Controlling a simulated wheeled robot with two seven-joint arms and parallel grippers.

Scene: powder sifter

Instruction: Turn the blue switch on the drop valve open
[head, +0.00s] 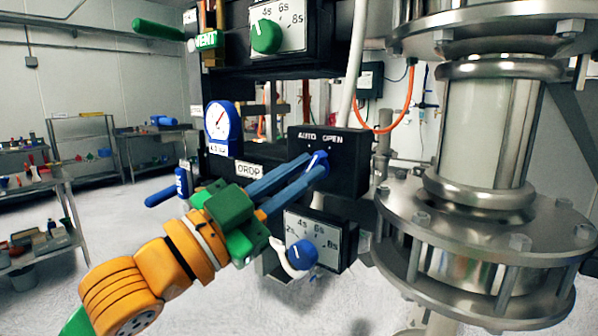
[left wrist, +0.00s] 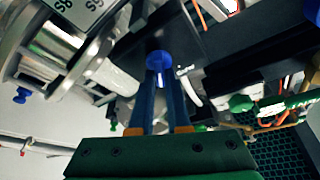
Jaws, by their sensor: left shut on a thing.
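The blue switch (head: 320,160) sits on the front of a black box (head: 350,158) marked AUTO and OPEN, beside the DROP label (head: 249,171). My left gripper (head: 312,168) is shut on the blue switch, its two blue fingers reaching in from the lower left. In the left wrist view the blue switch (left wrist: 159,59) shows between the tips of the fingers (left wrist: 159,75). The fingers partly cover the switch, so its exact angle is hard to tell. My right gripper is in neither view.
A timer dial with a blue knob (head: 302,254) sits just below the switch box. A blue-rimmed gauge (head: 222,121) is to the left, and a timer with a green knob (head: 265,37) above. A large metal flanged pipe (head: 480,215) stands close on the right.

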